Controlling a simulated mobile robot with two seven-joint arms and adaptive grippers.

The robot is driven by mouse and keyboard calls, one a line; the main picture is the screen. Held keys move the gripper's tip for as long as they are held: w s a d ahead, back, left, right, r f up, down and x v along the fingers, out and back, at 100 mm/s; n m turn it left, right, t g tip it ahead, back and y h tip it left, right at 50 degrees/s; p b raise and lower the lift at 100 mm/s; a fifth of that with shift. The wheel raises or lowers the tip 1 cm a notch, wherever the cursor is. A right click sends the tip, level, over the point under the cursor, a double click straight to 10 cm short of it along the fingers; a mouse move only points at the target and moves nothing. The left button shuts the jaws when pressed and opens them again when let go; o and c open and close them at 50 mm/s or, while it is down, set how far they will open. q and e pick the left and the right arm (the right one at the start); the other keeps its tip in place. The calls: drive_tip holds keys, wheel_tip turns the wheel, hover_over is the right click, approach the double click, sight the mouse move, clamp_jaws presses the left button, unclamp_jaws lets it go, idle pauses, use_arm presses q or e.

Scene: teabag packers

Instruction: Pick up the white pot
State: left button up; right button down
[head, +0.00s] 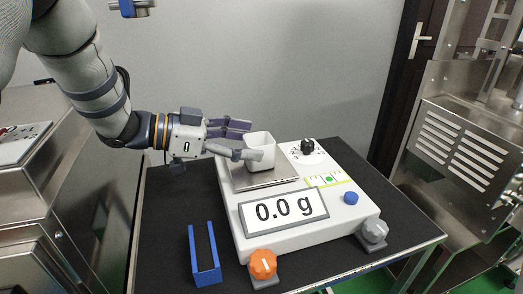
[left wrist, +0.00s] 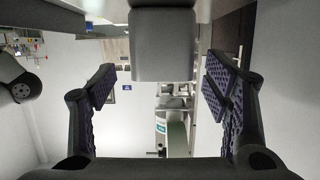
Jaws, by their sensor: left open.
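The white pot (head: 260,150), a small rounded square cup, stands upright on the metal pan (head: 276,179) of the white scale (head: 343,213). My left gripper (head: 244,141) comes in from the left with its fingers spread. One finger is on the far side and the other is on the near side, at the pot's left edge. I cannot tell whether they touch it. The left wrist view shows the open fingers (left wrist: 162,88) with a shaded grey block between them at the top, which looks like the pot. My right gripper is not in view.
The scale's display (head: 283,210) reads 0.0 g. An orange knob (head: 263,264), a grey knob (head: 374,232) and a blue U-shaped holder (head: 204,255) are at the front. Steel machines stand on both sides.

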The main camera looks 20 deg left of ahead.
sight(271, 143)
use_arm(q)
drive_tip(key=x, duration=0.6)
drive_tip(key=shift+w+d, duration=0.25)
drive_tip(key=c, duration=1.2)
